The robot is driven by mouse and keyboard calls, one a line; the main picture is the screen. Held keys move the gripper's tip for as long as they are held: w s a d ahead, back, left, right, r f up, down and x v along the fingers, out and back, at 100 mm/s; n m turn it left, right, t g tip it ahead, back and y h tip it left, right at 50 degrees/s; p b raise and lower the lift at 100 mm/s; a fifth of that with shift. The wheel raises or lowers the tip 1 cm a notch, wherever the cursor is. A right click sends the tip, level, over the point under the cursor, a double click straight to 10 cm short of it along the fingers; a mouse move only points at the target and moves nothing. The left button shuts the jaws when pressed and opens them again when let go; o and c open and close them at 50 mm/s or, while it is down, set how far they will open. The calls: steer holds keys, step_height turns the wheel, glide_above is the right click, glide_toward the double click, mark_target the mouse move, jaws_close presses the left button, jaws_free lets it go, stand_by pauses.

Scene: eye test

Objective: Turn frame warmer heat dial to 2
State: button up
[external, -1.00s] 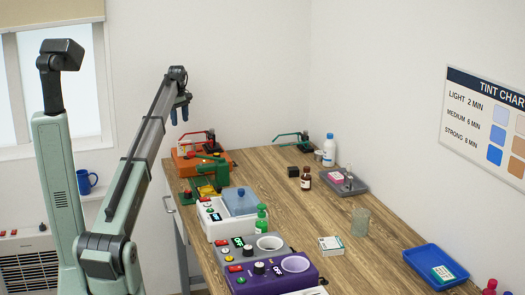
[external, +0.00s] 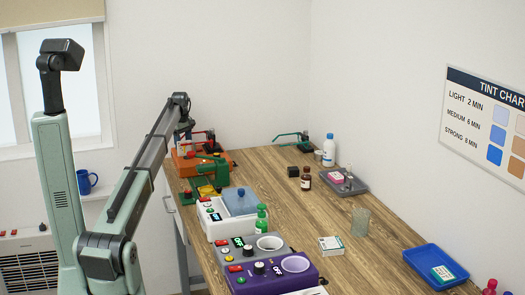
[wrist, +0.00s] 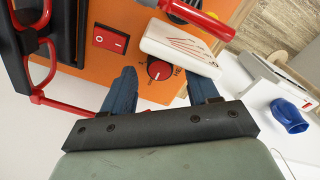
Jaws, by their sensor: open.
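The orange frame warmer (external: 183,168) stands at the far left end of the bench, partly hidden by my arm. In the wrist view its orange panel (wrist: 130,62) carries a red round heat dial (wrist: 160,70) with small dark marks around it. The dial's setting is too small to read. My gripper (wrist: 160,82) has blue fingers, open and empty, one on each side of the dial in the picture; I cannot tell whether they touch it. In the external view my gripper (external: 185,133) is at the warmer.
A red rocker switch (wrist: 110,39) sits left of the dial. A white piece with red lines (wrist: 180,43) lies close by the right finger. Red spectacle frames (wrist: 37,65) are at left. A green device (external: 212,175) stands in front of the warmer.

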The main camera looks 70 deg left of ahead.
steer(key=shift+f, duration=0.7)
steer(key=c, duration=1)
